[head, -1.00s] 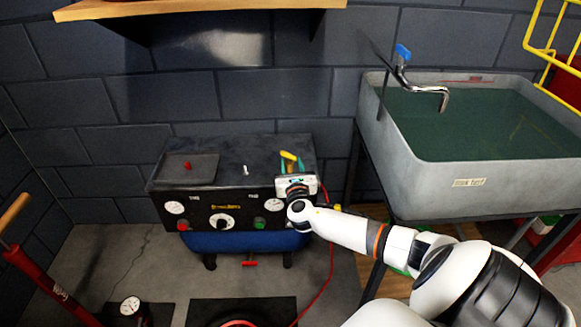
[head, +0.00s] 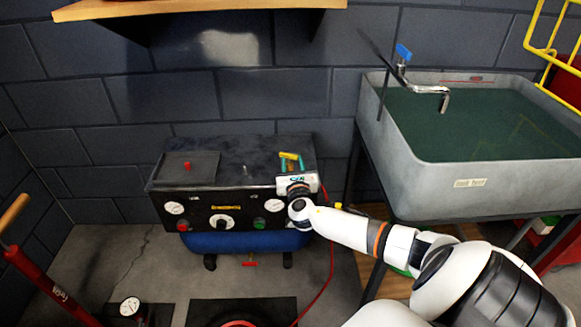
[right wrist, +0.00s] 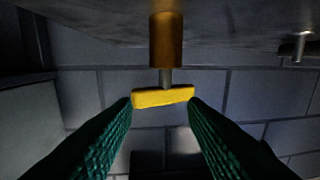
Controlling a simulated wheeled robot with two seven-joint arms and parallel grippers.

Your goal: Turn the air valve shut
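The air valve has a yellow T-shaped handle (right wrist: 163,97) on a grey stem below a brass fitting (right wrist: 166,40) in the right wrist view. In the head view the yellow handle (head: 289,155) is on top of the black compressor box (head: 235,155), near its right end. My right gripper (right wrist: 161,101) has its two teal fingers at the two ends of the handle, with no clear gap seen. It also shows in the head view (head: 291,163), over the box's front right edge. My left gripper is not in view.
A grey sink (head: 470,178) with a tap (head: 425,89) stands to the right, close to my right arm. A wooden shelf (head: 200,10) hangs above the compressor. A red hose (head: 328,275) runs down to the floor. A red pump (head: 45,285) is at the left.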

